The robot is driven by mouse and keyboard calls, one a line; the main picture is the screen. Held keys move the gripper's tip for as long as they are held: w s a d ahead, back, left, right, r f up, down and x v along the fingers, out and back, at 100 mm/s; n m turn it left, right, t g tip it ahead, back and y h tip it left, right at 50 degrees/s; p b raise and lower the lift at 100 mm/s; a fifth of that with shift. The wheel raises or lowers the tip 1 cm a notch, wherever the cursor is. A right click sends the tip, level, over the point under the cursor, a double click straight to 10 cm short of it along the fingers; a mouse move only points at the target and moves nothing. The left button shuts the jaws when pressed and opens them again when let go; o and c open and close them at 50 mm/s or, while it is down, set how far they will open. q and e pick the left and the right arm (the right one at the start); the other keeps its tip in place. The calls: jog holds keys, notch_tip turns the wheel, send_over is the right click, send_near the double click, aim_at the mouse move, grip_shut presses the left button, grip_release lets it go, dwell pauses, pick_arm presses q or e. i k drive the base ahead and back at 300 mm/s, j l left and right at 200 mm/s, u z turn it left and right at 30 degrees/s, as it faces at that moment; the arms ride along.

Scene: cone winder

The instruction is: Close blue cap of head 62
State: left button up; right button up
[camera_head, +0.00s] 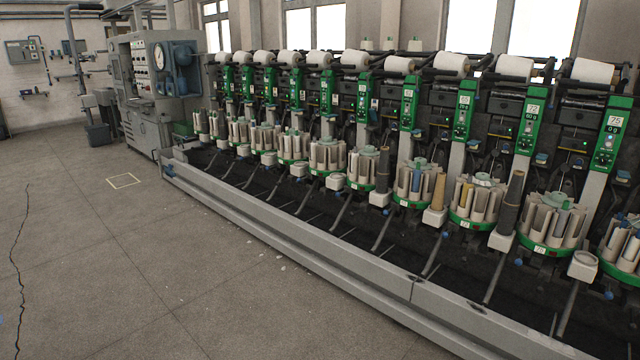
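A long row of cone winder heads runs from the right foreground to the back left. Each has a green panel, such as the near one (609,140) at the right, whose label seems to read 75. The label on the panel to its left (531,122) seems to read 72. Small blue parts show beside some heads, such as one (541,158) near the 72 panel. I cannot tell whether any is the cap or whether it is open. Neither gripper is in view.
A low grey rail (300,246) runs along the machine's front. Round bobbin magazines (474,203) stand behind it, with thin bars reaching toward the rail. A grey machine cabinet (155,80) stands at the row's far end.

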aim_at(373, 115)
jog(key=i+j+u, duration=0.2)
jog(key=i+u, duration=0.2)
jog(key=i, duration=0.15)
jog(key=i+u, duration=0.35)
jog(key=i, duration=0.15)
jog(key=i+l+u, duration=0.1)
jog(key=i+u, duration=0.3)
jog(key=i, duration=0.15)
